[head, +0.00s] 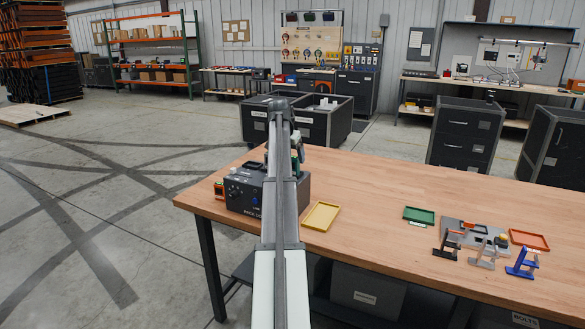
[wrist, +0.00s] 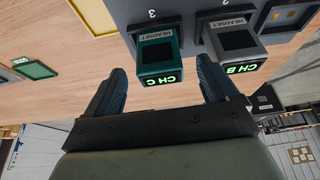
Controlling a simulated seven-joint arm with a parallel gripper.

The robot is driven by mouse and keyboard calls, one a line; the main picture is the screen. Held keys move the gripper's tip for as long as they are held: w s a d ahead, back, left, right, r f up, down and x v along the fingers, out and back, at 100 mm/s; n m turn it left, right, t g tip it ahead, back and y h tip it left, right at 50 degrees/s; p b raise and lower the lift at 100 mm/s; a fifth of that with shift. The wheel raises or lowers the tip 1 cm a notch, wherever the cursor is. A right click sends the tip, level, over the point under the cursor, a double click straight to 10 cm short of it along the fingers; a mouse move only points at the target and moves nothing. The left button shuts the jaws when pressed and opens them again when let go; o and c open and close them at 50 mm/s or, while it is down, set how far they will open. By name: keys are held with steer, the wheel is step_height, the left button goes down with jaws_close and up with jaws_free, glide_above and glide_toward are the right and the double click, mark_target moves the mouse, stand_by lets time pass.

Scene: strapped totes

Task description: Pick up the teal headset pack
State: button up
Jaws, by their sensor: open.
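The teal headset pack (wrist: 158,55) stands in a slot of a dark grey dock in the wrist view. It has a dark square window, a HEADSET label and a lit green CH C sign. My gripper (wrist: 162,68) is open, with one dark finger on each side of the pack's near end. I cannot tell whether the fingers touch it. A grey headset pack (wrist: 236,42) marked CH B sits in the slot just to the right, close to the right finger. In the head view the dock (head: 243,194) is partly hidden by my arm.
On the wooden table (head: 380,185) are a yellow tray (head: 321,216), a green tray (head: 419,215) and an orange tray (head: 529,240). The table's middle is clear.

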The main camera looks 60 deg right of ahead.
steer(key=x, duration=0.4)
steer(key=shift+d, duration=0.15)
steer(key=shift+c, duration=0.3)
steer(key=shift+r, duration=0.1)
steer(key=c, duration=1.1)
